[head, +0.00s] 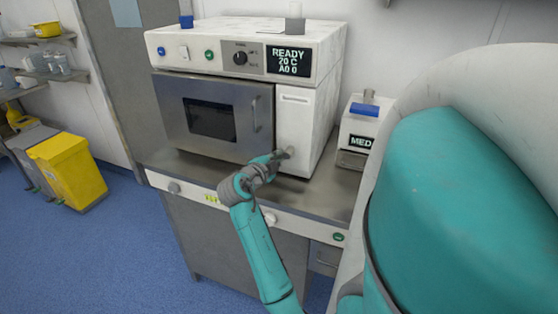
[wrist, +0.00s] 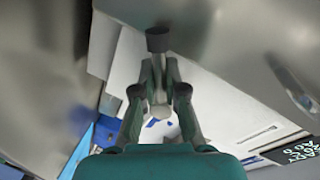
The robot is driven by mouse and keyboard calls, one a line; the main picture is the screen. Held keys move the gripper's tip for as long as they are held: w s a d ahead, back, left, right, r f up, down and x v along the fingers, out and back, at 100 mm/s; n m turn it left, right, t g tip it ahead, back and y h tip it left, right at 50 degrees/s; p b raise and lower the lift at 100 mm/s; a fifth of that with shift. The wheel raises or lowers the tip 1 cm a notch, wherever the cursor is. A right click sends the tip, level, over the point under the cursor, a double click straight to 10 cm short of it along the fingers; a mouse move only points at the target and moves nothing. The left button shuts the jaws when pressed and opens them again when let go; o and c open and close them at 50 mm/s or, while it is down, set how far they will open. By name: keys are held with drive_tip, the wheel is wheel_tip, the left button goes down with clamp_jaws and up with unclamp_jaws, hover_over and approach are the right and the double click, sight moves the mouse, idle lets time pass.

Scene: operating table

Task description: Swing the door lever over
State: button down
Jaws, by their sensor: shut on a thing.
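The door lever shows in the wrist view as a dark round-ended piece (wrist: 159,40) at my fingertips. My gripper (wrist: 158,72) is shut on it. In the head view my gripper (head: 282,157) is at the lower part of the white panel, just right of the steel door (head: 205,113) of the bench unit. There only a small grey end of the lever (head: 290,152) shows, and the rest is hidden by my fingers. The door looks closed, with its window and upright bar handle (head: 256,113) in view; the handle also shows in the wrist view (wrist: 297,94).
The unit's display (head: 289,61) reads READY, 20 C. A small device (head: 358,130) with a MED display stands to the right on the steel bench (head: 318,196). A yellow bin (head: 70,172) is on the floor at left. The blue floor in front is clear.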

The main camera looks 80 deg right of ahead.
drive_tip(key=shift+w+r+m+t, duration=0.1)
drive_tip(key=shift+r+m+t, duration=0.15)
drive_tip(key=shift+m, duration=0.5)
drive_tip(key=shift+w+r+m+t, duration=0.15)
drive_tip(key=shift+r+m, duration=0.15)
drive_tip(key=shift+m, duration=0.45)
drive_tip(key=c, duration=1.2)
unclamp_jaws()
drive_tip(key=v, duration=1.2)
